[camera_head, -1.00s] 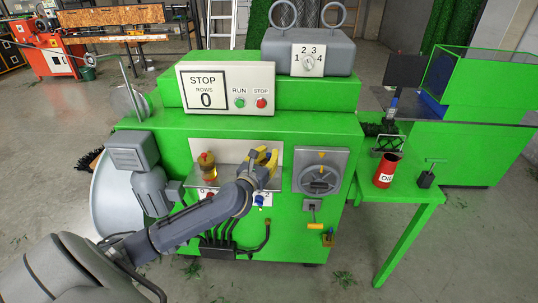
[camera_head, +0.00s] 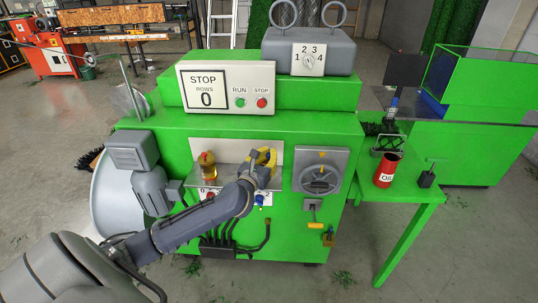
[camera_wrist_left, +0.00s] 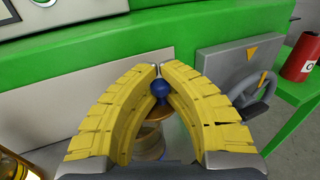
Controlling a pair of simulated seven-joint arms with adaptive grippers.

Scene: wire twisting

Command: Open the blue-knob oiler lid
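The blue-knob oiler's round blue knob (camera_wrist_left: 159,88) shows in the left wrist view, above a brass-coloured lid (camera_wrist_left: 158,112) and a glassy body (camera_wrist_left: 150,140). My left gripper (camera_wrist_left: 158,72) has its yellow fingers drawn together with the knob between their tips; it looks shut on the knob. In the head view my left gripper (camera_head: 266,156) is in front of the machine's pale back panel and hides this oiler. A second oiler (camera_head: 208,168), amber with a red top, stands to the left. My right gripper is not in view.
The green machine (camera_head: 320,122) carries a STOP display (camera_head: 207,90) above the oilers. A handwheel (camera_head: 320,178) is right of my gripper. A red oil can (camera_head: 387,171) stands on the green side table (camera_head: 412,196). Black levers (camera_head: 222,240) are below my arm.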

